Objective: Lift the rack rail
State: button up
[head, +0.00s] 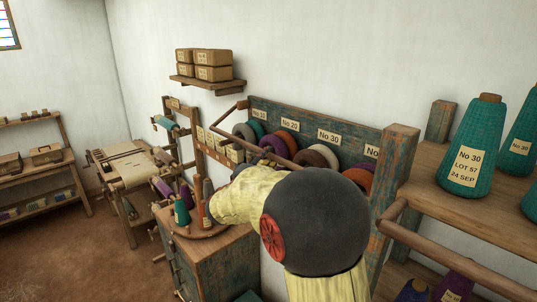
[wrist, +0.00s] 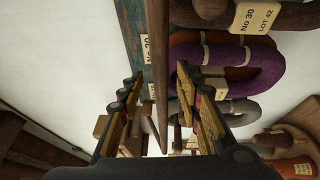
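The rack rail (head: 262,148) is a long brown wooden bar across the front of the blue-green yarn rack (head: 258,104). A side arm joins its left end to the rack, and my arm covers its right part. In the wrist view the rail (wrist: 159,60) runs down the picture between the two fingers of my gripper (wrist: 159,78). The fingers are apart, with a gap visible on each side of the rail. I cannot tell whether the rail lies fully within finger depth.
Coloured yarn rings (head: 285,143) hang behind the rail; a purple ring (wrist: 225,68) is close to the right finger. A cabinet (head: 212,262) with bobbins (head: 181,211) stands below left. Teal cones (head: 470,145) stand on a shelf at right. A loom (head: 130,165) is farther left.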

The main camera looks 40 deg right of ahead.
jog(key=shift+x, duration=1.45)
jog(key=shift+c, duration=0.8)
jog(key=c, duration=0.5)
grip_shut()
jog(key=shift+r+p, duration=0.15)
jog(key=shift+p, duration=0.15)
